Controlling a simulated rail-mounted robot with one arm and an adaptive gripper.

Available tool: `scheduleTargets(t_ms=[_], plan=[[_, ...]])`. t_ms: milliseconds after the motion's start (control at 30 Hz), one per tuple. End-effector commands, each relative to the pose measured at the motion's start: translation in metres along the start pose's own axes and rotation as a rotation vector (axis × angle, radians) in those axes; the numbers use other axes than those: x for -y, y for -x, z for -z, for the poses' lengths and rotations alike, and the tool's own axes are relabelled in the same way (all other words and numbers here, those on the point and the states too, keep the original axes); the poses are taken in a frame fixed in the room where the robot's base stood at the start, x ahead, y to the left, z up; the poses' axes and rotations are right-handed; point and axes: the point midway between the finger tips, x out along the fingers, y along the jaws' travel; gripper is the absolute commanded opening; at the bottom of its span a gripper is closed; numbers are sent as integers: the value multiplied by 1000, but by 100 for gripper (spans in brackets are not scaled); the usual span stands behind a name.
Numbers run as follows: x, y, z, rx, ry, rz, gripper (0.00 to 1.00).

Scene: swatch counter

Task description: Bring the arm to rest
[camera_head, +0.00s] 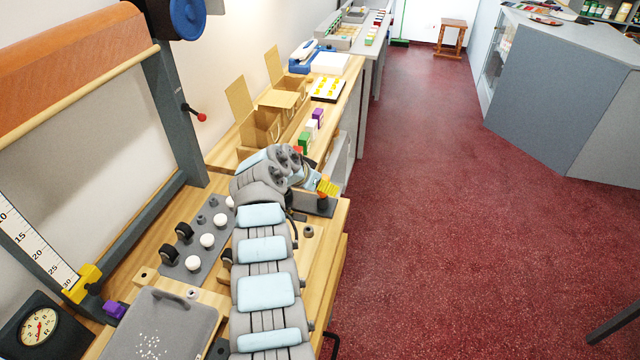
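My arm (264,250), grey with light blue pads, reaches from the bottom edge up over the wooden counter (330,232). It bends at its far end, near the counter's right edge. My gripper (312,182) is small and partly hidden behind the arm's last joints, so its fingers are not clear. A yellow ribbed piece (327,187) shows right at its tip; I cannot tell whether it is held or only behind it. A dark grey block (314,204) sits just below the yellow piece, on the counter.
Left of my arm are a grey plate with white knobs (207,240), a grey tray (160,325) and a dial scale (40,328). Open cardboard boxes (262,128) and small coloured blocks (305,141) stand beyond the gripper.

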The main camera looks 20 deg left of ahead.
Motion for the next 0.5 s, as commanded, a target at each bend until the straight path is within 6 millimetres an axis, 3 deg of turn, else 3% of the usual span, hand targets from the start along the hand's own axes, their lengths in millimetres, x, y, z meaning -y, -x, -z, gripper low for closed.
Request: scheduleTargets(t_ms=[500], plan=[[-1, 23, 20, 1, 0, -1, 80]])
